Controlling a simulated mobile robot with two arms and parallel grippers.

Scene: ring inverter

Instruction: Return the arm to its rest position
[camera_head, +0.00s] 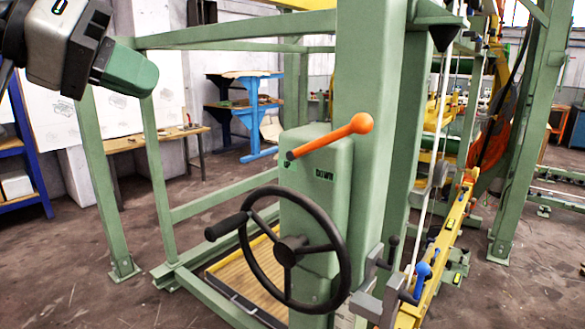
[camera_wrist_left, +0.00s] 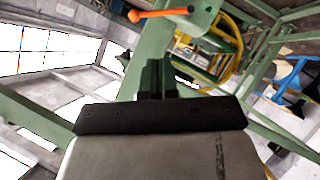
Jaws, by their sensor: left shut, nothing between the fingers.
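My left gripper (camera_head: 125,72) is at the upper left of the head view, with green fingers held together and nothing between them. It is raised in the air, left of the green machine frame and apart from it. In the left wrist view the gripper's closed fingers (camera_wrist_left: 157,78) point toward a green post. The orange-knobbed lever (camera_head: 335,136) stands out from the green control box and also shows at the top of the wrist view (camera_wrist_left: 158,14). The black handwheel (camera_head: 290,250) is below it. My right gripper is in neither view.
Green posts and beams of the machine (camera_head: 365,90) fill the middle. A yellow rail (camera_head: 440,250) with blue and black knobs runs along the right. A wooden workbench (camera_head: 150,140) and a blue table (camera_head: 250,108) stand behind. Open floor (camera_head: 60,270) lies at the lower left.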

